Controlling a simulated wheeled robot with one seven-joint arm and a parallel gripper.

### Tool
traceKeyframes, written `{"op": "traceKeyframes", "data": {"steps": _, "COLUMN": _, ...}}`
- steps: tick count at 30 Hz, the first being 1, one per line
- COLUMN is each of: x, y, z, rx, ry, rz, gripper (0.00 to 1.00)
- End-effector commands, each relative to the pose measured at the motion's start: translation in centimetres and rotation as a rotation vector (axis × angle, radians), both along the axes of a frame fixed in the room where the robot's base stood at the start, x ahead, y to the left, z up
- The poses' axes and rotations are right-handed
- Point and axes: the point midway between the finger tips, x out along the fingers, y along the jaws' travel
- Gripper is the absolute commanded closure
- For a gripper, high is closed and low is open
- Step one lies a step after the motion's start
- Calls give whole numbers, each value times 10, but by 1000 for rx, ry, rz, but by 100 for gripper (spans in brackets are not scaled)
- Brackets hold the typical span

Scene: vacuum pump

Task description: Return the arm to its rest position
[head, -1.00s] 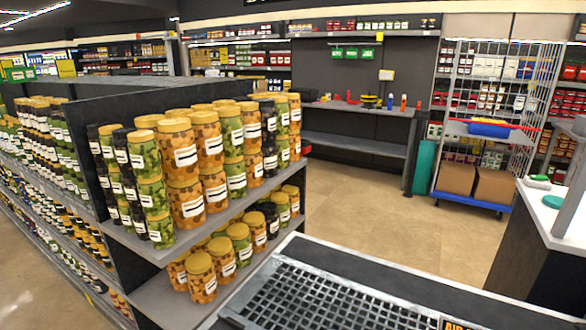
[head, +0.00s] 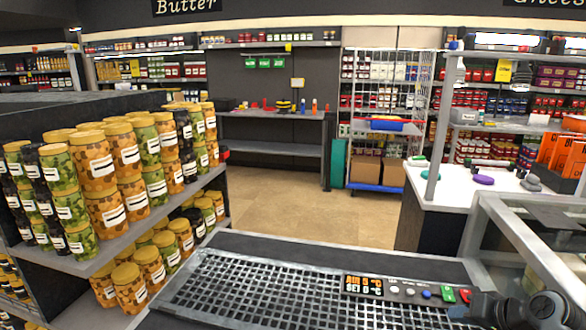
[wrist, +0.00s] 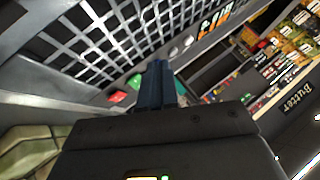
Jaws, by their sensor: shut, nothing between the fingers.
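My gripper (wrist: 157,82) shows in the wrist view with its two dark blue fingers together, shut and empty. The wrist view is tilted. Beyond the fingers is the machine with its grated top (head: 270,285). Its control panel (head: 405,290) has an orange lit display (head: 363,285) and several round knobs. A green button (head: 448,294) and a red button (head: 465,296) sit at the panel's right end. In the wrist view the green button (wrist: 134,81) and red button (wrist: 118,97) lie just left of the fingers; I cannot tell the gap. Dark parts of my arm show at the head view's lower right.
A shelf (head: 190,190) with stacked jars stands close on the left. A white counter (head: 490,185) and a glass-sided case (head: 530,240) are on the right. A wheeled cage trolley (head: 380,187) stands at the back. The tan floor (head: 285,205) between is clear.

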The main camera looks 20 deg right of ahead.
Motion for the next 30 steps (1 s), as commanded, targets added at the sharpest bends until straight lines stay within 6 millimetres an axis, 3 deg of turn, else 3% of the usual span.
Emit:
{"op": "traceKeyframes", "data": {"steps": 11, "x": -8, "y": 61, "z": -31, "rx": -47, "ry": -15, "rz": -5, "gripper": 100}}
{"op": "traceKeyframes", "data": {"steps": 17, "x": -24, "y": 113, "z": -51, "rx": -97, "ry": -31, "rz": -2, "gripper": 100}}
{"op": "traceKeyframes", "data": {"steps": 23, "x": -64, "y": 182, "z": -65, "rx": -186, "ry": -57, "rz": 16, "gripper": 100}}
{"op": "traceKeyframes", "data": {"steps": 30, "x": -127, "y": 247, "z": -55, "rx": -313, "ry": -107, "rz": 65, "gripper": 100}}
